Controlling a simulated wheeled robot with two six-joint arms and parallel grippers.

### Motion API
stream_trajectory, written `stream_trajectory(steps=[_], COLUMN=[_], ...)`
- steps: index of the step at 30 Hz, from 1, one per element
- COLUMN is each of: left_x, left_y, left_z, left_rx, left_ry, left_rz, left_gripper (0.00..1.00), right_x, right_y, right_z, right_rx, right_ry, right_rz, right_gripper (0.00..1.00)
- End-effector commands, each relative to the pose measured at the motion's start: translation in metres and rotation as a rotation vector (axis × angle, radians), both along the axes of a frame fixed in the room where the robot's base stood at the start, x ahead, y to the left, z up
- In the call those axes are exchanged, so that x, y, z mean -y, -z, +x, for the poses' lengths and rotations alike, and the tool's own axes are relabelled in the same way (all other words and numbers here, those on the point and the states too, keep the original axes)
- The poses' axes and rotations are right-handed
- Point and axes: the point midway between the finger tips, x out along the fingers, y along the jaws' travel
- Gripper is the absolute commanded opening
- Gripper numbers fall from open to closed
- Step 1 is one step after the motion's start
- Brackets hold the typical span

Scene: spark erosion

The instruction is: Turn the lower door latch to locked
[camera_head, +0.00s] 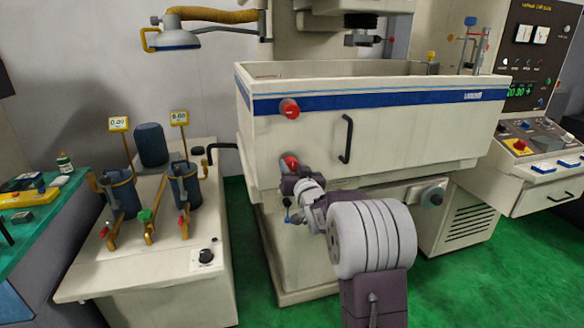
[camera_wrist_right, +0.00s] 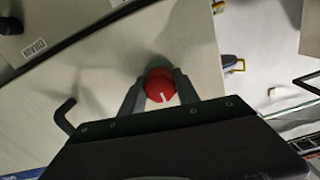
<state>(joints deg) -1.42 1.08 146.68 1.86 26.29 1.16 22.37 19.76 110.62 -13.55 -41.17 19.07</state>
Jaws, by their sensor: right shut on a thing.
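The lower door latch (camera_head: 290,163) is a red knob on the left front of the cream tank, below a second red latch (camera_head: 289,108) near the blue stripe. My right gripper (camera_head: 289,172) is at the lower latch and covers part of it in the head view. In the right wrist view, the red knob (camera_wrist_right: 160,86) with a white mark sits between the two fingers of my right gripper (camera_wrist_right: 158,92), which are shut on it. The white mark points down and slightly right in that view. My left gripper is in neither view.
A black door handle (camera_head: 347,138) stands out to the right of the latches. A black crank (camera_head: 222,150) is at the left. A pump unit (camera_head: 150,270) with gauges stands left of the machine. A control console (camera_head: 535,150) is at the right. Green floor (camera_head: 480,285) is clear in front.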

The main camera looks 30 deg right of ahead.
Motion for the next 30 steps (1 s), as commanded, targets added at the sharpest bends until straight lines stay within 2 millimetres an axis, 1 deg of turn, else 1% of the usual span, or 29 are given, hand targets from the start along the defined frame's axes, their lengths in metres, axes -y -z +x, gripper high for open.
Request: stream_trajectory(steps=[5, 11, 30], left_x=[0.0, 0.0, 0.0], left_y=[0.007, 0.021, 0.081], left_z=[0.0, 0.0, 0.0], left_rx=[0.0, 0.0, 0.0], left_ry=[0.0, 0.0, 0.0], left_rz=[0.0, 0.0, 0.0], left_gripper=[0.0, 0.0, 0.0], right_x=[0.0, 0.0, 0.001], right_y=[0.001, 0.003, 0.003], right_z=[0.0, 0.0, -0.001], right_rx=[-0.008, -0.036, -0.175], right_ry=[0.0, 0.0, 0.002], right_rz=[-0.041, -0.161, -0.746], right_gripper=[0.0, 0.0, 0.0])
